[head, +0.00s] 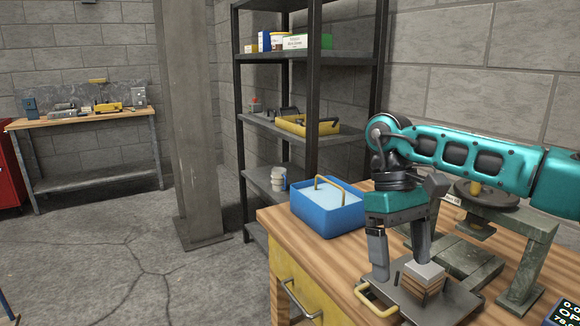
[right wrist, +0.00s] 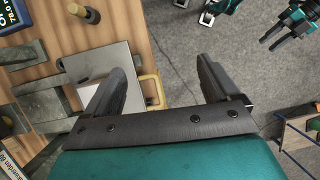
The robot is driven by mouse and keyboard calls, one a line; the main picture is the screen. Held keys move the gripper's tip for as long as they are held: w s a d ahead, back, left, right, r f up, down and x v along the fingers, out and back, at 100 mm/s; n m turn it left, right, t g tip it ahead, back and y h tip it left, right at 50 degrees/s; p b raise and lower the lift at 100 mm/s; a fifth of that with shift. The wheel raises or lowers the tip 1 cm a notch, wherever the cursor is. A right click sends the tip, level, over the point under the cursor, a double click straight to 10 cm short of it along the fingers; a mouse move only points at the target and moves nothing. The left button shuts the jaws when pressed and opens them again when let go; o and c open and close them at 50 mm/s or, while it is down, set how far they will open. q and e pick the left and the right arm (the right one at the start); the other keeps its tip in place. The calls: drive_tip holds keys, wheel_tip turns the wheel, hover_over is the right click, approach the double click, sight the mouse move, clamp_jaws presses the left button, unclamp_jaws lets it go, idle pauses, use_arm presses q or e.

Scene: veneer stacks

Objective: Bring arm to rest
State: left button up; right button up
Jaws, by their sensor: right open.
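My right gripper (head: 400,268) is open and empty, pointing down over the workbench with its teal arm reaching in from the right. A small veneer stack (head: 424,281) with a pale top sits on a grey metal plate (head: 455,300) by the right finger. In the right wrist view, my right gripper (right wrist: 165,90) shows its two fingers wide apart. The stack's white top (right wrist: 92,93) is partly hidden behind the left-hand finger, outside the gap. My left gripper is not in the head view; teal and black parts at the wrist view's top right may be mine.
The wooden workbench (head: 290,232) carries a blue tub (head: 328,215) and a grey-green press frame (head: 535,255) close to the right arm. A dark shelf rack (head: 312,140) stands behind. Open floor (head: 110,260) lies to the left.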

drive_tip(key=s+a+f+m+g+y, duration=0.25)
drive_tip(key=s+a+f+y, duration=0.2)
drive_tip(key=a, duration=0.45)
drive_tip(key=s+a+f+m+g+y, duration=0.1)
drive_tip(key=s+a+f+m+y, duration=0.3)
drive_tip(key=a, duration=0.6)
drive_tip(key=a+r+m+t+y, duration=0.45)
drive_tip(key=a+m+y, duration=0.35)
drive_tip(key=m+y, duration=0.8)
drive_tip(key=w+d+f+m+t+h, duration=0.2)
drive_tip(key=d+f+m+t+h, duration=0.35)
drive_tip(key=m+t, duration=0.8)
drive_tip(key=w+d+f+m+t+h, duration=0.3)
drive_tip(key=d+f+m+t+h, duration=0.3)
drive_tip(key=m, duration=1.5)
drive_tip(key=s+d+f+m+g+h, duration=0.5)
drive_tip(key=s+d+f+m+h, duration=0.4)
drive_tip(key=s+d+f+m, duration=0.4)
wheel_tip(320, 180, down, 4)
drive_tip(key=d+m, duration=0.3)
drive_tip(key=m, duration=0.2)
drive_tip(key=shift+s+f+g+h, duration=0.2)
drive_tip(key=shift+s+g+h, duration=0.1)
drive_tip(key=shift+g, duration=0.05)
